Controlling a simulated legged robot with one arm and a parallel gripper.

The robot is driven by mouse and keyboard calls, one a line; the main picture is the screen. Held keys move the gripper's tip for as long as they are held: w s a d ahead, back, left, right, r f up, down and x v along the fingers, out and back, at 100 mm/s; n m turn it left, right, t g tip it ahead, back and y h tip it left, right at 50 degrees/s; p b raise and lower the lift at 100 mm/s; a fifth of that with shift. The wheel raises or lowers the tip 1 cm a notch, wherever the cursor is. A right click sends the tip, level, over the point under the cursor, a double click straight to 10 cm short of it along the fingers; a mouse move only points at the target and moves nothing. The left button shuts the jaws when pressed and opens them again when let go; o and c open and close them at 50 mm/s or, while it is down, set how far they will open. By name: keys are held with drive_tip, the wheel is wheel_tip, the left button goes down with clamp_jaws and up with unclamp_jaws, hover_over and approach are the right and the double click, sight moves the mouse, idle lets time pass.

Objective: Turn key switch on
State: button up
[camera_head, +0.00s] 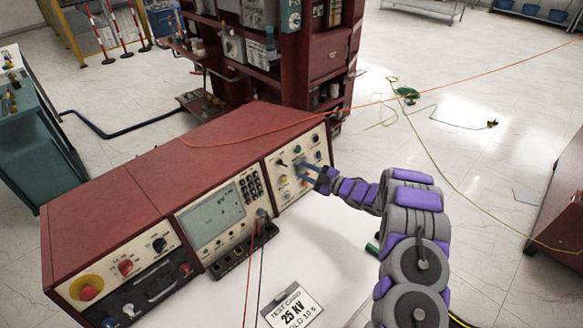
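The red-topped test console (150,185) stands on a white table, its cream front panels facing the lower right. My gripper (305,171) is at the right-hand panel (290,180) of the console, its fingers pointing at the knobs there. Small switches and coloured knobs (297,150) show around the fingertips. Which of them is the key switch is too small to tell, and the fingers hide part of the panel. Whether the fingers touch anything or are shut cannot be made out.
My arm reaches in from the lower right. A test card reading 25 kV (293,306) lies on the white table (325,240). Red and black leads (262,265) hang from the console's middle. An orange cable (430,85) crosses above the floor. A red rack (305,60) stands behind.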

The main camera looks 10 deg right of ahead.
sight(274, 163)
drive_tip(key=w+a, duration=0.1)
drive_tip(key=a, duration=0.1)
drive_tip(key=w+a, duration=0.1)
drive_tip(key=a, duration=0.2)
drive_tip(key=w+a, duration=0.1)
drive_tip(key=a, duration=0.2)
drive_tip(key=shift+w+b, duration=0.4)
drive_tip(key=shift+w+d, duration=0.1)
drive_tip(key=shift+d, duration=1.35)
drive_tip(key=shift+c, duration=0.7)
drive_tip(key=shift+a, duration=1.2)
clamp_jaws()
drive_tip(key=shift+d+f, duration=0.15)
drive_tip(key=shift+d, duration=0.35)
